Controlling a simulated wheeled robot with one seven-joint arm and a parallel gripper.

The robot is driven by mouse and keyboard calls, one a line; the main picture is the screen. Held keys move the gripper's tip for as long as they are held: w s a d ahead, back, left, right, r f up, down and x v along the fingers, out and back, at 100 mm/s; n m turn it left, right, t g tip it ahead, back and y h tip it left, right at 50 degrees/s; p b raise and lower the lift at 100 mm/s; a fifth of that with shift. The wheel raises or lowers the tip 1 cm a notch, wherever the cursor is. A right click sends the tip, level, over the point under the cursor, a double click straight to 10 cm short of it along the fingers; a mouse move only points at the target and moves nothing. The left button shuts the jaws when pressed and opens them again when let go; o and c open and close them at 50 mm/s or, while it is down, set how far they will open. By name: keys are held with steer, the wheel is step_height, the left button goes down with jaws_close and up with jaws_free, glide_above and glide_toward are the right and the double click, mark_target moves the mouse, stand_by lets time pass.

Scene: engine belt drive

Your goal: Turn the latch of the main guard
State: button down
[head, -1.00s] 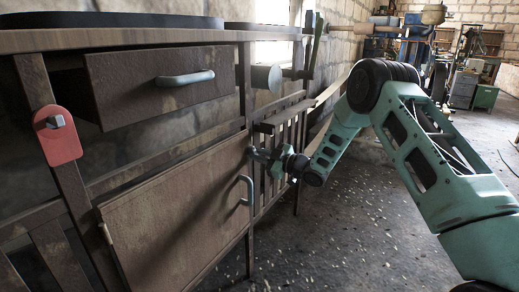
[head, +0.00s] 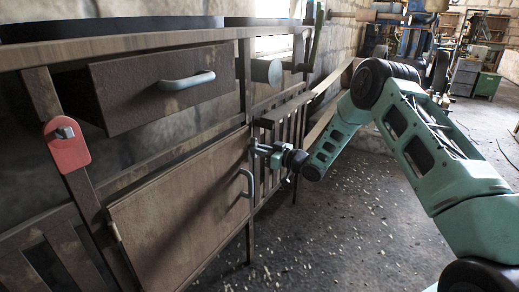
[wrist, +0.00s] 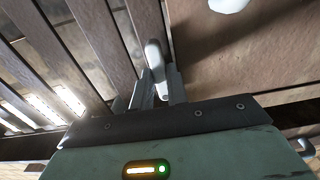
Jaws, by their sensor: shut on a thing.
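The main guard (head: 185,215) appears to be the brown door panel below the drawer, closed in the frame, with a grey bar handle (head: 249,183) near its right edge. My gripper (head: 262,150) is at the guard's upper right corner. In the wrist view, a light grey, elongated latch (wrist: 155,58) stands between the two fingers of my gripper (wrist: 158,86), which are shut on it. The guard's brown panel (wrist: 245,60) is right of the fingers there. In the head view the latch is mostly hidden by the fingers.
A drawer (head: 160,90) stands partly open above the guard. A red plate with a grey knob (head: 66,140) is on the left post. Slatted panels (head: 285,140) lie right of the guard. The floor (head: 330,240) in front is clear apart from small debris.

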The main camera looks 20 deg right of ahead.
steer(key=shift+f, duration=0.1)
steer(key=c, duration=1.4)
jaws_free()
steer(key=shift+s+d, duration=0.1)
steer(key=p+v, duration=0.2)
steer(key=v, duration=1.5)
steer(key=shift+s, duration=0.1)
